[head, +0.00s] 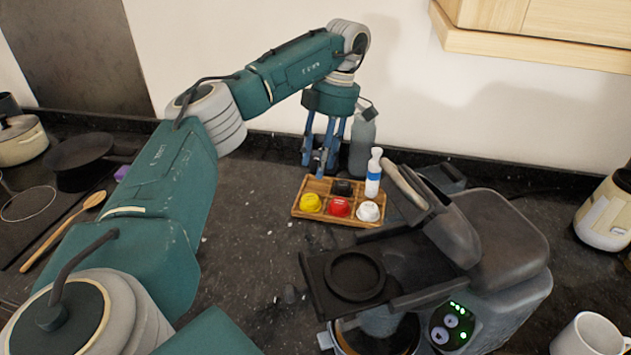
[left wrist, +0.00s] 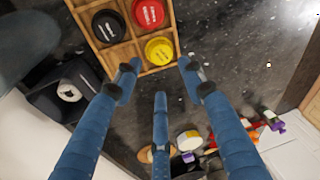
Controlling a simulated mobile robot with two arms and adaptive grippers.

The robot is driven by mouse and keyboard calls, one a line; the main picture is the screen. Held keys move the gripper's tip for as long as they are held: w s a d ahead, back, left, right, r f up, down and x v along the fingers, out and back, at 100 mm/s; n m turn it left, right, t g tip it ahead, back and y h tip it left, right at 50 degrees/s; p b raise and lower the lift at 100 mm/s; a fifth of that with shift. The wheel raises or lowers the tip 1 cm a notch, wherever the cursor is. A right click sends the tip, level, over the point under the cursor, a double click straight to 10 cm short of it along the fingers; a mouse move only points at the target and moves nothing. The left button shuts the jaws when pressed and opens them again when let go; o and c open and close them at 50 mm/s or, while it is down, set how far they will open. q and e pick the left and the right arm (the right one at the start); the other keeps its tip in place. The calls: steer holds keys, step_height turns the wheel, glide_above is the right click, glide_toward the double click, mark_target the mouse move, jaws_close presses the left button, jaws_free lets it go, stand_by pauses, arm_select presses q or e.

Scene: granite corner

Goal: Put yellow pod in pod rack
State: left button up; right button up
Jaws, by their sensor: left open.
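The yellow pod (head: 310,203) sits in the front-left compartment of the wooden pod rack (head: 338,221) on the dark counter. In the left wrist view the yellow pod (left wrist: 159,51) is in a corner compartment, beside the red pod (left wrist: 148,12) and near the black pod (left wrist: 108,25). The back-left compartment looks empty. My left gripper (head: 320,166) is open and empty, fingers pointing down just behind and above the rack's back-left part. In the wrist view its blue fingers (left wrist: 158,78) spread near the yellow pod, apparently not touching it. My right gripper is not in view.
A white pod (head: 368,211) fills the front-right compartment. A white-and-blue bottle (head: 373,174) stands at the rack's back right, a grey bottle (head: 362,143) behind. A coffee machine (head: 480,245) occupies the right front.

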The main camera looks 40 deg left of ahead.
arm_select(q)
steer(key=v, duration=0.3)
steer(key=shift+r+p, duration=0.2)
steer(key=shift+p, duration=0.15)
